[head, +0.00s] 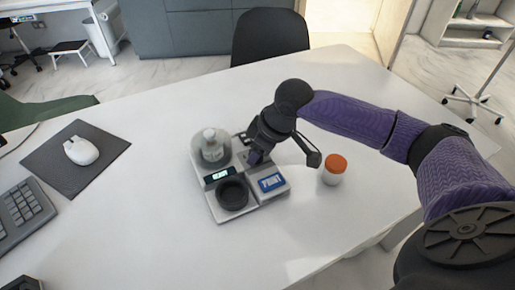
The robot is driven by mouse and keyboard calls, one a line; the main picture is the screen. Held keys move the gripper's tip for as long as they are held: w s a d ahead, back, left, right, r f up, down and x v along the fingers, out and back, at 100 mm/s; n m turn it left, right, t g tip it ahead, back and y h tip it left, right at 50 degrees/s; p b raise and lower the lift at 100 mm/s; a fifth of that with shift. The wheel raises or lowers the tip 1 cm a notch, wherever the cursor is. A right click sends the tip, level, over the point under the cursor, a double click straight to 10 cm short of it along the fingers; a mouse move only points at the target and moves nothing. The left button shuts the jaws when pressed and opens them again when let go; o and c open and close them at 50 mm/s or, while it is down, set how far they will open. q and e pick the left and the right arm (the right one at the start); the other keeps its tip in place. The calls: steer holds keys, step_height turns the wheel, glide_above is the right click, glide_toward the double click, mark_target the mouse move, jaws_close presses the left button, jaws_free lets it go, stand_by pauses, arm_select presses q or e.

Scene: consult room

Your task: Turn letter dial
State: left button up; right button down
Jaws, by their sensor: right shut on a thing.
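A light grey desktop device (225,213) stands on the white table. It carries a small bottle in a round clear holder (212,145), a small lit display (219,174), a black round cup (233,193) and a blue PRINT button (271,182). My right gripper (255,158) reaches down onto the back right part of the device, behind the PRINT button. It is shut on what I take to be the letter dial, which its fingers and wrist mostly hide. I cannot read the letter it is set to. My left gripper is not in view.
A white jar with an orange lid (334,169) stands just right of the device, close to my right arm. A mouse (81,150) on a dark mat (62,168) and a keyboard (20,211) lie at the left. The table in front is clear.

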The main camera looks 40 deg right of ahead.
steer(key=shift+r+n+p, duration=0.2)
steer(key=shift+n+p, duration=0.1)
steer(key=shift+p, duration=0.25)
steer(key=n+p, duration=0.1)
steer(key=p, duration=0.2)
steer(key=shift+r+n+g+y, duration=0.1)
steer(key=shift+n+g+y, duration=0.2)
steer(key=shift+n+y, duration=0.1)
steer(key=shift+n+p, duration=0.3)
steer(key=shift+n, duration=0.2)
steer(key=n, duration=0.1)
steer(key=n+g, duration=0.1)
steer(key=shift+w+f+n+y, duration=0.1)
steer(key=shift+f+n+y, duration=0.2)
steer(key=shift+y, duration=0.1)
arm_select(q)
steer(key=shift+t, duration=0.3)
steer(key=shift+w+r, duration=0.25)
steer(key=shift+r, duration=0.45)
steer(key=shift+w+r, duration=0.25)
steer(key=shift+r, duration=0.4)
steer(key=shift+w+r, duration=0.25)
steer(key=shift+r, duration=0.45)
arm_select(e)
steer(key=shift+n+g+y, duration=0.3)
steer(key=shift+n+g, duration=0.5)
steer(key=shift+n, duration=1.2)
arm_select(q)
steer(key=shift+b, duration=0.3)
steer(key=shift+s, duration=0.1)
